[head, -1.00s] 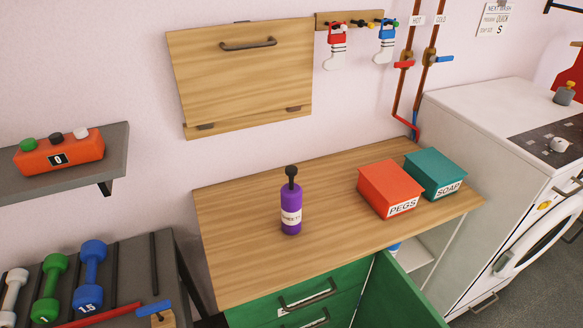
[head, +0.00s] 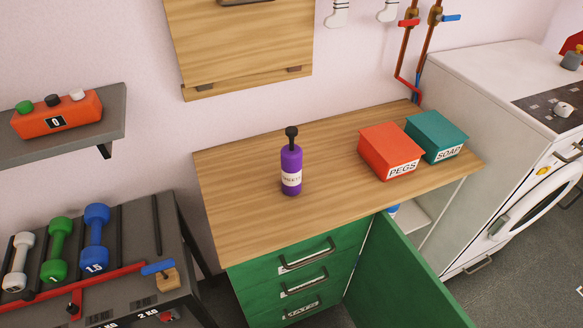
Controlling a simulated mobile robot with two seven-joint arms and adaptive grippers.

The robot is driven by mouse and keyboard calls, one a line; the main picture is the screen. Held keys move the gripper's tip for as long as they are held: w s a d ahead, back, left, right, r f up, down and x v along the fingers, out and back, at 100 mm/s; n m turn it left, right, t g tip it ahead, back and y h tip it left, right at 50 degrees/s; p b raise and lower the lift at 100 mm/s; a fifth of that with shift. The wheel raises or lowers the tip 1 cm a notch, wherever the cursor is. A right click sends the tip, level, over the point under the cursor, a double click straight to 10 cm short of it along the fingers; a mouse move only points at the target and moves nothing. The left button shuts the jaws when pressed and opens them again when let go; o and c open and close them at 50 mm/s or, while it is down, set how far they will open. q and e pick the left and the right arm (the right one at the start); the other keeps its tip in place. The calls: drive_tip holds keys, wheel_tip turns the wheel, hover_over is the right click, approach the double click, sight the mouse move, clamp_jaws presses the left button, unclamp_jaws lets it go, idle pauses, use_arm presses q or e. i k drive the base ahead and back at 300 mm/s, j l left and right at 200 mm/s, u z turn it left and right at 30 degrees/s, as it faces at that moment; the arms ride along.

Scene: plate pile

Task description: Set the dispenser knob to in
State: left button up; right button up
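A purple bottle (head: 291,164) stands upright on the wooden worktop (head: 235,210). It has a white label, too small to read, and a black knob (head: 291,132) on a short neck on top. The knob sits a little above the bottle's shoulder. No sign names it as the dispenser, so I cannot be sure it is the task's knob. Neither of my grippers is in view.
A red PEGS box (head: 385,143) and teal SOAP box (head: 436,128) stand right of the bottle. Below, a green cabinet door (head: 405,275) hangs open beside closed drawers (head: 305,262). A white washer (head: 480,75) stands right, a dumbbell rack (head: 150,215) left. Worktop around the bottle is clear.

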sight(290, 132)
drive_tip(key=l+u, duration=0.2)
drive_tip(key=u, duration=0.2)
drive_tip(key=l+u, duration=0.2)
drive_tip(key=u, duration=0.2)
drive_tip(key=k+l+u, duration=0.1)
drive_tip(key=u, duration=0.25)
drive_tip(key=l, duration=0.1)
